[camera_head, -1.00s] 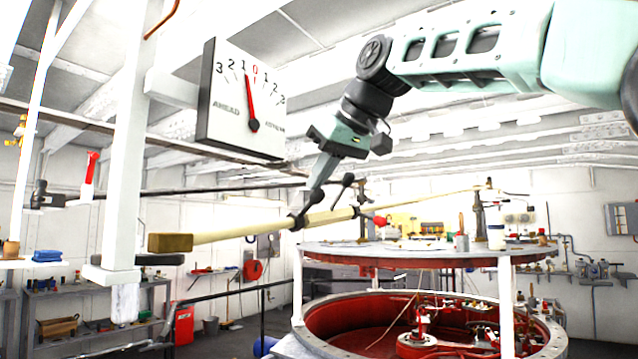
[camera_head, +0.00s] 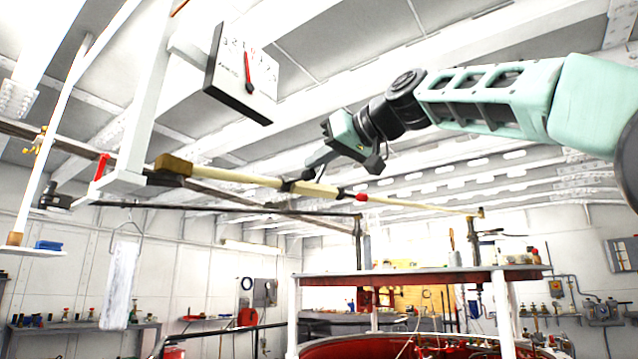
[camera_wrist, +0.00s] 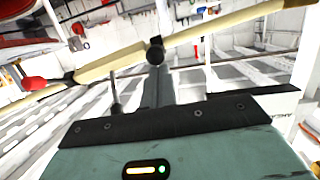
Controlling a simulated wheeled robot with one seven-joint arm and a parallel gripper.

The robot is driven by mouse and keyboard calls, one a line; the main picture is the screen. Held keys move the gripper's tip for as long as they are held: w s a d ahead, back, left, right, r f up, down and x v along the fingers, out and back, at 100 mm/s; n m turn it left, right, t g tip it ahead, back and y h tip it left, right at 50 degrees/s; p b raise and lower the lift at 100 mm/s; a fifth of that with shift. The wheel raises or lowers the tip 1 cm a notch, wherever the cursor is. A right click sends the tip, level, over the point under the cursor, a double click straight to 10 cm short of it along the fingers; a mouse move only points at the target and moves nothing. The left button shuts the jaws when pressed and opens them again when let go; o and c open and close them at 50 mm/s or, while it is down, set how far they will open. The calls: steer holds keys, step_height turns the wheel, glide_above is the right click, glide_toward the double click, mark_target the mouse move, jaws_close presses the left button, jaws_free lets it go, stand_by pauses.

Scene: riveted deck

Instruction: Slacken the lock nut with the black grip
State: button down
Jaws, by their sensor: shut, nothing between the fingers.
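A long cream pole (camera_head: 235,177) with a wooden block (camera_head: 173,165) at its left end runs across the head view. A dark collar (camera_head: 289,186) sits around it, with a small black knob (camera_head: 308,174) close by. I cannot tell for sure which black part is the lock nut's grip. My gripper (camera_head: 309,164) is shut, with nothing held, and its tip is close to the pole by the collar. In the wrist view, a black round knob (camera_wrist: 156,52) stands by the pole in front of the fingers, and a thin dark lever (camera_wrist: 115,105) stands to its left.
A red ball (camera_head: 361,197) is on the pole right of the collar. A dial with a red pointer (camera_head: 247,75) hangs above left, near a white post (camera_head: 135,130).

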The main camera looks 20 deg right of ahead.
mark_target(314, 177)
steer(key=shift+s+d+f+t+y+b, duration=0.15)
steer(key=shift+f+t+y+b, duration=0.6)
steer(key=shift+b, duration=1.2)
steer(key=shift+w+d+f+t+y+b, duration=0.1)
steer(key=shift+f+t+y+b, duration=0.25)
steer(key=shift+f+b, duration=1.15)
steer(key=shift+r+b, duration=0.4)
steer(key=shift+b, duration=0.35)
steer(key=shift+f+b, duration=0.4)
steer(key=shift+b, duration=0.3)
steer(key=shift+d, duration=0.1)
